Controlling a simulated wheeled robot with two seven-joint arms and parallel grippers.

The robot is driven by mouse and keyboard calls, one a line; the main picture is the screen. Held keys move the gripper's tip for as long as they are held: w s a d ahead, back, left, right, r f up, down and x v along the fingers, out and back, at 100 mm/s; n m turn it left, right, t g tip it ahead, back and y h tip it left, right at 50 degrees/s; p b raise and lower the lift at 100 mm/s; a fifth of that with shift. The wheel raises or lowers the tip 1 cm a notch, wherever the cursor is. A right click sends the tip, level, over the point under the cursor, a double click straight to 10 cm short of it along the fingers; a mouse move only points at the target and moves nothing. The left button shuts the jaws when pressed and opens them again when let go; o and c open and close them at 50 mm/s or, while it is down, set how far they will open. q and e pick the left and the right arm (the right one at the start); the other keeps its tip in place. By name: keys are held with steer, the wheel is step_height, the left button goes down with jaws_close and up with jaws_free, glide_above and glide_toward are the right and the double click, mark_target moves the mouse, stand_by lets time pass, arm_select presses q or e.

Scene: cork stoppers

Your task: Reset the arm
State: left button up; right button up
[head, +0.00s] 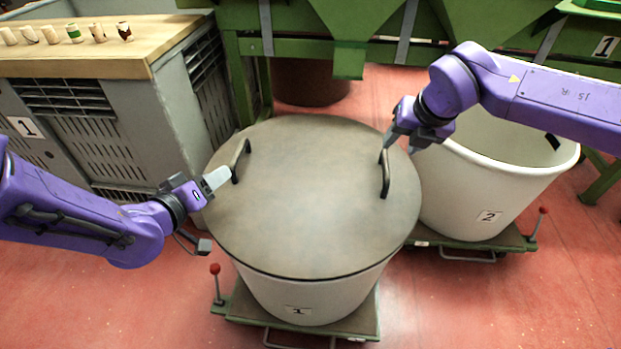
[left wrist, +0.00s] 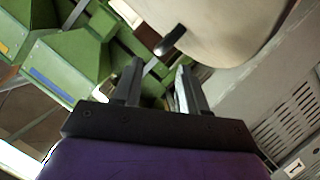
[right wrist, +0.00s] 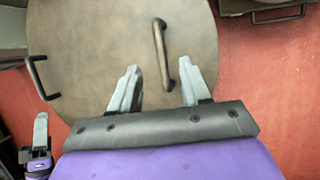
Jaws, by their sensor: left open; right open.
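A round grey-brown lid (head: 300,210) with two dark handles covers white bin 1 (head: 320,295). My left gripper (head: 218,180) is open beside the left handle (head: 240,160); whether it touches cannot be told. In the left wrist view a dark handle (left wrist: 170,41) lies beyond the open fingers (left wrist: 160,88). My right gripper (head: 393,140) is open by the right handle (head: 385,173). In the right wrist view that handle (right wrist: 161,52) runs toward the gap between the open fingers (right wrist: 160,88). Neither gripper holds anything visible.
Open white bin 2 (head: 488,190) stands behind right, under my right arm. A grey cabinet (head: 95,125) with a wooden top carrying several corks (head: 73,33) stands at left. Green machinery (head: 345,50) lines the back. Red floor (head: 500,300) is clear at front right.

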steer(key=v, duration=0.2)
steer(key=shift+s+r, duration=0.15)
steer(key=shift+r, duration=0.1)
